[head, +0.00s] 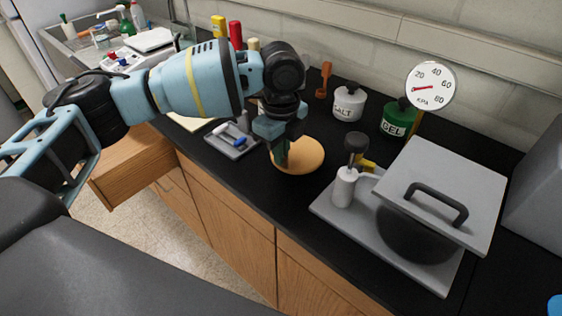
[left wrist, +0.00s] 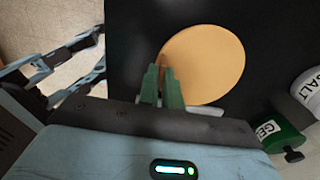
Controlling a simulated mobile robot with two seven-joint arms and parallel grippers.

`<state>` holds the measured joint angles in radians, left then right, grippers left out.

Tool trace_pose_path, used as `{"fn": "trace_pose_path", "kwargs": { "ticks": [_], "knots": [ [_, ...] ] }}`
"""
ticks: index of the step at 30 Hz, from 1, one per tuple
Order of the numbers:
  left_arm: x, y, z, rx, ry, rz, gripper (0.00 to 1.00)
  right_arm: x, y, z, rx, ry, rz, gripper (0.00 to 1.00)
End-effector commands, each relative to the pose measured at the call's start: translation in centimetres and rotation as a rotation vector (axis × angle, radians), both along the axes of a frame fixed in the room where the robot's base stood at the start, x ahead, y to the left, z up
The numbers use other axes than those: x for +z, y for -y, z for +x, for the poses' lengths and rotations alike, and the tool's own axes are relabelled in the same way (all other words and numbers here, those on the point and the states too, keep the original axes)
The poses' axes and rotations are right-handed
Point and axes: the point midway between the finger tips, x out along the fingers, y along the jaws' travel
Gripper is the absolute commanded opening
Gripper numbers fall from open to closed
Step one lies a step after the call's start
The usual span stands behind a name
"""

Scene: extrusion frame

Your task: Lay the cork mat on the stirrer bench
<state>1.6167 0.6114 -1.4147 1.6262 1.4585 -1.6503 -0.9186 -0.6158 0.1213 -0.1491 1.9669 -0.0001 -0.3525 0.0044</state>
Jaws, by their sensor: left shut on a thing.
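The cork mat (head: 304,154) is a round, flat tan disc over the black bench top (head: 262,182), near its front edge. My left gripper (head: 281,156) points down at the mat's left side and is shut on its rim. In the left wrist view the green fingers (left wrist: 163,72) pinch the edge of the cork mat (left wrist: 208,65). The mat looks about level; I cannot tell whether it touches the bench top. No label shows which stretch of bench is the stirrer bench. My right gripper is not in view.
Right of the mat, a grey tray (head: 325,208) carries a white bottle (head: 344,190) and a dark pot under a grey square lid (head: 447,180). A SALT jar (head: 348,104), a GEL jar (head: 397,120) and a pressure gauge (head: 431,86) stand behind. A small grey tray (head: 239,151) lies left. A wooden drawer (head: 130,165) stands open.

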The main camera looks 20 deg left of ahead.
Motion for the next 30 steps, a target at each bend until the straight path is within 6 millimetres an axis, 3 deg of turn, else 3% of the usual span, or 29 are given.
{"fn": "trace_pose_path", "kwargs": {
  "ticks": [4,12,23,24,27,30],
  "knots": [
    [-0.5,-0.1,0.0,0.001,0.0,0.002,0.0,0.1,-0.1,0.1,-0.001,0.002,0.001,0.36],
    [-3.4,-0.1,-0.1,0.002,0.0,0.001,0.0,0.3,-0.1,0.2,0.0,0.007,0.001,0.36],
    [-3.8,-0.1,-0.1,0.001,0.0,0.0,0.0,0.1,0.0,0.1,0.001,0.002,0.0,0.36],
    [-3.8,-0.1,-0.1,0.001,0.0,0.0,0.1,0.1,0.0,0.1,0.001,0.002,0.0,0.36],
    [-3.8,-0.1,-0.1,0.001,0.0,0.001,0.23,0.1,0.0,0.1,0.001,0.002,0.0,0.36],
    [-3.8,-0.1,-0.1,0.001,0.0,0.001,0.28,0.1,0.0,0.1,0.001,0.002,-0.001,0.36]
  ]
}}
